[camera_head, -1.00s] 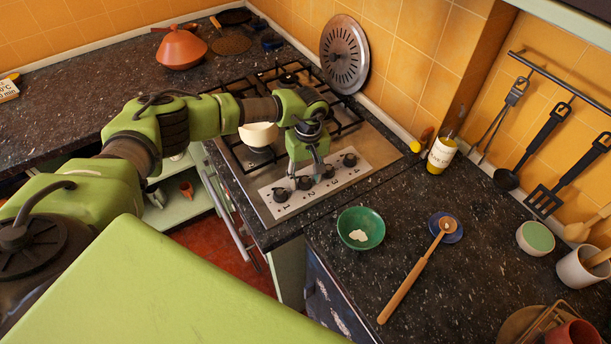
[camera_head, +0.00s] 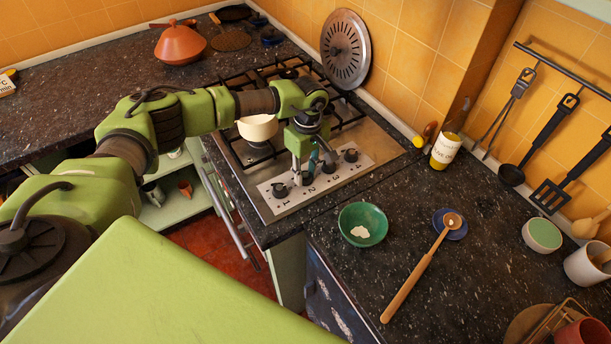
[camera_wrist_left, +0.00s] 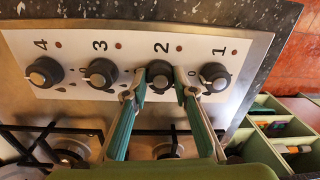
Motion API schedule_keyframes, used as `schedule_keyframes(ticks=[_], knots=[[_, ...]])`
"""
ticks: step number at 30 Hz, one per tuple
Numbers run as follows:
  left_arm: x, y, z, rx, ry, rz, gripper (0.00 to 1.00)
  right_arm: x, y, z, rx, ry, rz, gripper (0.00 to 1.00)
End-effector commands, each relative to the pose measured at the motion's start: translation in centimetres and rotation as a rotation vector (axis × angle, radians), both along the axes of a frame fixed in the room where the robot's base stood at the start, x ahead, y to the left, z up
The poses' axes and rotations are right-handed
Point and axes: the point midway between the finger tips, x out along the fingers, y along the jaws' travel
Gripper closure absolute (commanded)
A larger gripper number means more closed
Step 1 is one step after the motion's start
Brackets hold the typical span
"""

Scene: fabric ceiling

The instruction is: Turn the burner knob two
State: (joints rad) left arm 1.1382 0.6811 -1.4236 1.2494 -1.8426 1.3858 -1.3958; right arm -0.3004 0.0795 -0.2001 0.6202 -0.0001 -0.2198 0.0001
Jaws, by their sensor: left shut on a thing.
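The stove's control panel (camera_head: 345,175) carries a row of black knobs numbered 1 to 4. It also shows in the left wrist view (camera_wrist_left: 130,45). Burner knob two (camera_wrist_left: 160,73) sits under the printed 2, between the fingertips of my left gripper (camera_wrist_left: 162,78). The left gripper is shut on this knob, one finger on each side. In the head view, my left gripper (camera_head: 305,172) reaches down from above the stove to the panel and partly hides knob two. My right gripper is not in view.
Knob one (camera_wrist_left: 214,76) and knob three (camera_wrist_left: 101,73) sit close on either side of the fingers. A cream pot (camera_head: 258,128) stands on the hob behind the arm. A green bowl (camera_head: 362,224) and a wooden spoon (camera_head: 412,278) lie on the counter to the right.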

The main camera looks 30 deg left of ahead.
Motion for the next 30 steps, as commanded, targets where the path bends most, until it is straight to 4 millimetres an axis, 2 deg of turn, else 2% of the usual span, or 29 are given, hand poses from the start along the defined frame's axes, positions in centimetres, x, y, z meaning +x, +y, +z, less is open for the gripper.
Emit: schedule_keyframes(ticks=[1, 9, 30], knots=[[0.1, 0.0, -0.2, -0.002, -0.003, 0.046, 0.96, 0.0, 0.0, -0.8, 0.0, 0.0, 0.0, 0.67], [0.2, 0.0, -0.2, -0.003, -0.004, 0.302, 0.96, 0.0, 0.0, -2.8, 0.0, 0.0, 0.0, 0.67], [0.3, 0.1, 0.0, -0.003, -0.005, 0.967, 0.96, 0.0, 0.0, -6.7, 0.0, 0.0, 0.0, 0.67]])
